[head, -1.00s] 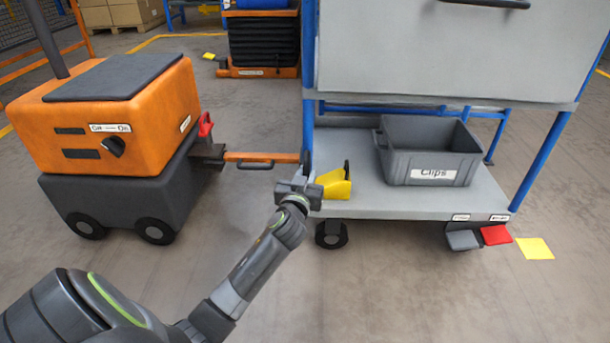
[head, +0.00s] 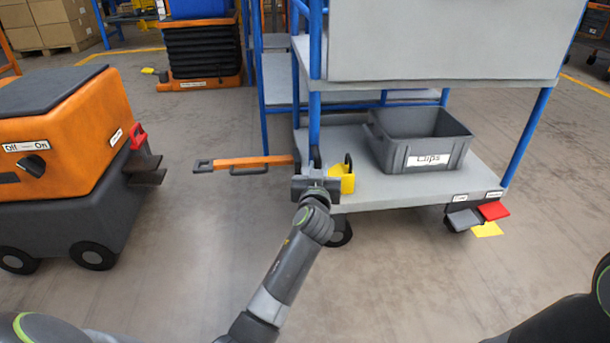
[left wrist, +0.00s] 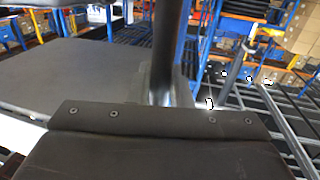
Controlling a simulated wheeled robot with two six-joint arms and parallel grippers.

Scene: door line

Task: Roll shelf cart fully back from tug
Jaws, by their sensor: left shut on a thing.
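The shelf cart (head: 405,198) has blue posts, grey shelves and an orange drawbar (head: 245,161) pointing left. The orange and grey tug (head: 65,125) stands at the left, partly out of frame. The drawbar's free end is clear of the tug's dark hitch (head: 145,168), with open floor between. My left gripper (head: 317,182) is at the cart's near left corner, shut on a dark upright handle (head: 316,157). In the left wrist view that dark handle (left wrist: 166,50) stands between the fingers. My right gripper is out of view; only part of that arm shows.
A grey bin (head: 420,145) labelled Clips and a yellow piece (head: 342,180) sit on the lower shelf. Behind the cart stands a blue frame (head: 275,70). The foreground floor is clear.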

